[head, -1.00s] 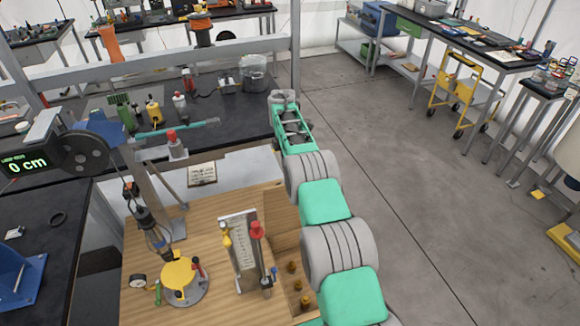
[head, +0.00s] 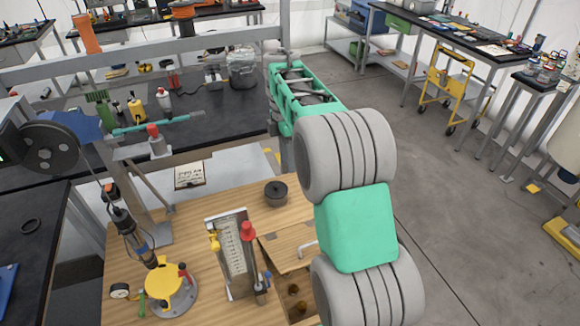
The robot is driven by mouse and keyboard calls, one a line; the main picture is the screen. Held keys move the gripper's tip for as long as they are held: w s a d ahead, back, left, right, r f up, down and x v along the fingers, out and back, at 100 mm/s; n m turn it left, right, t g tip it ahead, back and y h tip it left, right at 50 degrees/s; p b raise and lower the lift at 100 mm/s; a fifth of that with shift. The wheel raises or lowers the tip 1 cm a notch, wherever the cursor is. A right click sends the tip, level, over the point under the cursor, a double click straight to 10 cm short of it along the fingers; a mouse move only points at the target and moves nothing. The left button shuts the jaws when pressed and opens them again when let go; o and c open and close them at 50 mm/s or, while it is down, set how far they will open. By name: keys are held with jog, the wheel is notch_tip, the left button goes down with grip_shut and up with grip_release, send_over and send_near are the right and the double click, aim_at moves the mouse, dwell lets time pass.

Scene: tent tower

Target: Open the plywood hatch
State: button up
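The plywood hatch (head: 288,251) is a pale panel set at the right part of the wooden bench top (head: 205,200) in the head view. A light bar handle (head: 308,247) and small dark hinge-like fittings show on it. In front of the panel is a dark opening with brass-coloured knobs (head: 294,289) inside. My arm covers the right side of the hatch and opening, so I cannot tell the panel's exact angle. My gripper does not show in the head view; only large grey and green arm links are visible.
A gauge stand with red and yellow knobs (head: 232,256) stands just left of the hatch. A dark round weight (head: 276,192) lies behind it. A yellow-topped fixture (head: 170,286) is at front left. Open floor (head: 445,215) lies to the right.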

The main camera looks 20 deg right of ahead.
jog(key=s, duration=0.1)
jog(key=s+r, duration=0.1)
jog(key=shift+s+a+r, duration=0.15)
jog(key=shift+s+a, duration=0.05)
jog(key=shift+s, duration=0.2)
